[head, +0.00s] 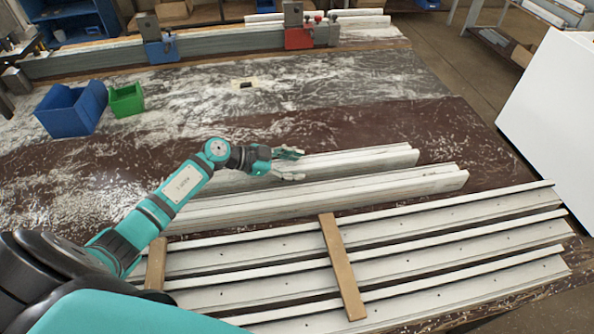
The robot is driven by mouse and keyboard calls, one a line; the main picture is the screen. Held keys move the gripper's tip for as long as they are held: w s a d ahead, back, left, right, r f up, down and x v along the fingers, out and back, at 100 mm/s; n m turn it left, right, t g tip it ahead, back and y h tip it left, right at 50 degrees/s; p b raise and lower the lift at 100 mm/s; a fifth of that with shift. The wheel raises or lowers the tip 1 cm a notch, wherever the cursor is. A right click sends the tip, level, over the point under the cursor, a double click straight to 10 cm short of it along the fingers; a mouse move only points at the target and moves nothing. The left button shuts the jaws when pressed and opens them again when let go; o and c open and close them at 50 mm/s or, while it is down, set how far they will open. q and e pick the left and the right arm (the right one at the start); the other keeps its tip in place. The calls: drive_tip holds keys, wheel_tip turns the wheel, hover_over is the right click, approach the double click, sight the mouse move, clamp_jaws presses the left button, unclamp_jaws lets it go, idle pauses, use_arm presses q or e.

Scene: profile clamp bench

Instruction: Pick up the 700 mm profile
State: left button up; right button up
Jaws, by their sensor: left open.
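Two white profiles lie side by side on the bench, a shorter one behind (365,162) and a longer one in front (390,188). No length marking is readable on either. My left gripper (303,165) is open, with its fingers pointing right, at the shorter profile. One finger shows toward its far side and the other toward its near side; I cannot tell whether they touch it. My arm and gripper hide part of both profiles. My right gripper is not in view.
Several long white profiles (440,247) lie in front, with wooden strips (343,270) across them. A blue bin (70,112) and a green bin (126,100) stand back left. A clamp rail with a red clamp (299,39) runs along the back. A white panel (555,110) stands right.

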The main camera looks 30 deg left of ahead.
use_arm(q)
drive_tip(key=shift+s+d+f, duration=0.15)
drive_tip(key=shift+s+f, duration=0.1)
drive_tip(key=shift+s, duration=0.05)
drive_tip(key=c, duration=0.7)
clamp_jaws()
drive_tip(key=shift+s+f, duration=0.1)
drive_tip(key=shift+r, duration=0.2)
